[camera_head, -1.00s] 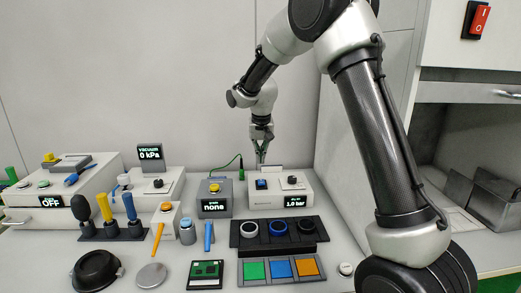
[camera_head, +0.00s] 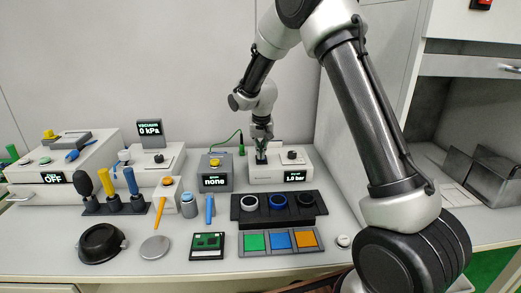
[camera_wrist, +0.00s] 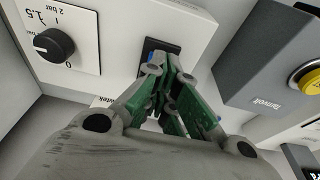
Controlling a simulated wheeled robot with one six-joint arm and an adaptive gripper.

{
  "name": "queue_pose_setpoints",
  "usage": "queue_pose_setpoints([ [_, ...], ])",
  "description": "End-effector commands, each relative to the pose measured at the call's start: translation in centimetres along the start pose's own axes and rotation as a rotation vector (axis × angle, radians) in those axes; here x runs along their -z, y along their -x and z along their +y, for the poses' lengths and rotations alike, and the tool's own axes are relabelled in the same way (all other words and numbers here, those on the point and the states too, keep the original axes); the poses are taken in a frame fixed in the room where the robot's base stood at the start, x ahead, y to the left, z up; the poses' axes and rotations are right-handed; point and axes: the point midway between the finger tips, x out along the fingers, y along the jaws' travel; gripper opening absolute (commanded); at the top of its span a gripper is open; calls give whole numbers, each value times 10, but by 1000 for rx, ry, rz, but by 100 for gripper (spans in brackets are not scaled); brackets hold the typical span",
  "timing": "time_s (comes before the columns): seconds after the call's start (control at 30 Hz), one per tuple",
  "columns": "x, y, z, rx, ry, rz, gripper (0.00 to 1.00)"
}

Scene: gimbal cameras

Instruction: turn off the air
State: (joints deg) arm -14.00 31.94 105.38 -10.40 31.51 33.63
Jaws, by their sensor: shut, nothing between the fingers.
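The white air unit (camera_head: 281,180) stands at the back of the bench. It carries a black knob (camera_head: 292,155) and a display (camera_head: 295,176) reading 1.0 bar. Its rocker switch in a black frame shows in the wrist view (camera_wrist: 150,46), mostly hidden behind my fingertips. My gripper (camera_head: 261,157) is shut and empty, pointing down at the switch. In the wrist view my fingertips (camera_wrist: 164,60) overlap the switch; I cannot tell whether they press it. The knob also shows in the wrist view (camera_wrist: 54,45), beside a bar scale.
A grey box (camera_head: 215,181) with a yellow button and a display reading "none" stands just left of the air unit. In front are a black rack (camera_head: 240,215) with several rings and a tray of coloured tiles (camera_head: 282,242). Vacuum equipment (camera_head: 155,160) stands further left.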

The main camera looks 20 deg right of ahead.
Motion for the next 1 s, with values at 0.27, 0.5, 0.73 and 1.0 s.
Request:
queue_pose_setpoints([
  [0.27, -6, -6, 0, 0, 0, -1, 0],
  [0.5, -2, -6, 0, -1, 0, -1, 0],
  [0.73, 9, -6, 0, 0, -1, -1, 0],
  [1.0, 10, -6, 0, 0, -1, -1, 0],
])
